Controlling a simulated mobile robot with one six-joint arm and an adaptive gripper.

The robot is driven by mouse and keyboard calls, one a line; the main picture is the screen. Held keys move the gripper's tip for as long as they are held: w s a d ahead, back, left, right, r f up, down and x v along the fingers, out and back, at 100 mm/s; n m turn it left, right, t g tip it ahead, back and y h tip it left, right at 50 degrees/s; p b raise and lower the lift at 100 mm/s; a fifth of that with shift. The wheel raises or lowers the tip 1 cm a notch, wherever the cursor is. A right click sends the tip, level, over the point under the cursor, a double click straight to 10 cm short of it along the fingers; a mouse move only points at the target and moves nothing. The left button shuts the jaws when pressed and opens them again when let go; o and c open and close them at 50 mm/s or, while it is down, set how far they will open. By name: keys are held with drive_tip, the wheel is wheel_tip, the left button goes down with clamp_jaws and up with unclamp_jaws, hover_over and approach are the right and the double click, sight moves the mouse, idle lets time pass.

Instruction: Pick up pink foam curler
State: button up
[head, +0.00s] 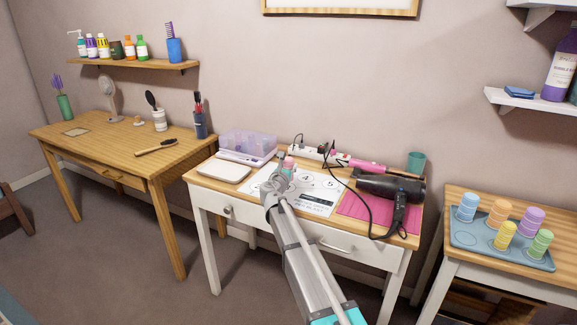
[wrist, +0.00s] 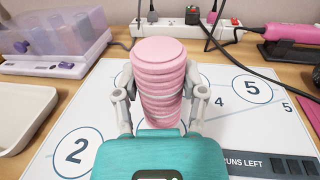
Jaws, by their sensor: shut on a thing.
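The pink foam curler (wrist: 160,80) is a ribbed cylinder standing upright between the two fingers of my gripper (wrist: 161,92) in the wrist view. The fingers are shut on it from both sides. In the head view my gripper (head: 280,178) is over the left part of a white numbered sheet (head: 318,200) on the middle table, and a little of the pink curler (head: 289,162) shows behind it. The curler's lower end is hidden by my gripper, so I cannot tell whether it touches the sheet.
A clear lilac box (head: 246,145) and a white tray (head: 223,171) are left of the sheet. A power strip (head: 318,154), black hair dryer (head: 391,188), pink mat (head: 365,210) and green cup (head: 416,162) are right or behind. A blue tray (head: 477,240) holds several coloured curlers.

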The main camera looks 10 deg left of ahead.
drive_tip(key=s+d+r+p, duration=0.2)
drive_tip(key=s+r+p, duration=0.7)
drive_tip(key=s, duration=0.4)
drive_tip(key=shift+s+d+r, duration=0.2)
drive_tip(key=shift+s+r, duration=0.2)
wheel_tip(320, 180, up, 14)
drive_tip(key=p, duration=1.3)
drive_tip(key=shift+f+p, duration=0.2)
drive_tip(key=shift+p, duration=0.15)
drive_tip(key=shift+a, duration=0.15)
